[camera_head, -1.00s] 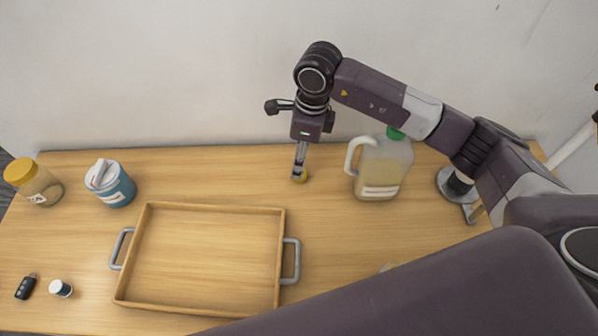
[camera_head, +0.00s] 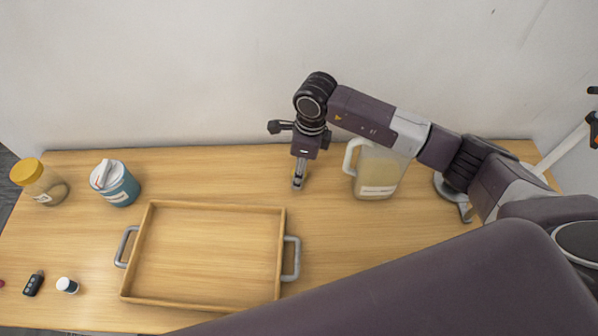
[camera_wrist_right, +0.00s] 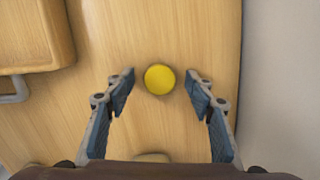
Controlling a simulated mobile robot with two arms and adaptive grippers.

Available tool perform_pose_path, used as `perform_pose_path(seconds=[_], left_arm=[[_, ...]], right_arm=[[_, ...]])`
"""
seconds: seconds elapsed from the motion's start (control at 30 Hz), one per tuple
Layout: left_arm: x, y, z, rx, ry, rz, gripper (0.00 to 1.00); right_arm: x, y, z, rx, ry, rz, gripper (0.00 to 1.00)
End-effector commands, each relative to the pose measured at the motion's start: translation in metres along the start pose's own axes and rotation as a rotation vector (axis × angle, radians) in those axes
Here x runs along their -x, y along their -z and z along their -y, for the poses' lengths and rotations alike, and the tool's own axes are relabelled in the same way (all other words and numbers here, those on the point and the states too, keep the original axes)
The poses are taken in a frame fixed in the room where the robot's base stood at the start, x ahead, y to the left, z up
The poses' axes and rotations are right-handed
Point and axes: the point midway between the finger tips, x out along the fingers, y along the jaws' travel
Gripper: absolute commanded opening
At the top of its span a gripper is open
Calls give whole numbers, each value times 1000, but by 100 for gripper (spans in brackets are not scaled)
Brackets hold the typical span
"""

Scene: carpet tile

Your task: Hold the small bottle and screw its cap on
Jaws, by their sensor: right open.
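A yellow round cap-like piece (camera_wrist_right: 160,79) lies on the table in the right wrist view, seen from above. In that view my right gripper (camera_wrist_right: 160,76) is open, with one fingertip on each side of the piece and a gap to both. In the head view my right gripper (camera_head: 298,185) points down over the back of the table and hides the yellow piece. A small dark bottle with a white top (camera_head: 67,285) lies or stands at the front left; I cannot tell which. My left gripper is out of view.
A wooden tray (camera_head: 203,204) with grey handles fills the middle. A jug (camera_head: 378,172) stands close right of my right gripper. A yellow-lidded jar (camera_head: 40,183), a blue-white container (camera_head: 115,184) and a black key fob (camera_head: 33,284) are at left. My arm covers the front right.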

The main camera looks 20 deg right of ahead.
Motion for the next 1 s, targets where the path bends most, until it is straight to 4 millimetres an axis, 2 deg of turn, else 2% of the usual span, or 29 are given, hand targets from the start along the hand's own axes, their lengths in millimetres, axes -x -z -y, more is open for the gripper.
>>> perform_pose_path(seconds=[0.1,0.33,0.77,0.87,1.0], left_arm=[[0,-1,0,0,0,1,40],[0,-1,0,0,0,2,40],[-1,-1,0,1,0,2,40],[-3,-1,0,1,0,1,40],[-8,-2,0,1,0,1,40]], right_arm=[[0,0,0,0,0,0,47],[1,0,0,-1,0,0,22],[4,-1,1,-1,1,1,21],[12,-2,1,-1,1,2,21],[33,-4,2,1,4,3,21]])
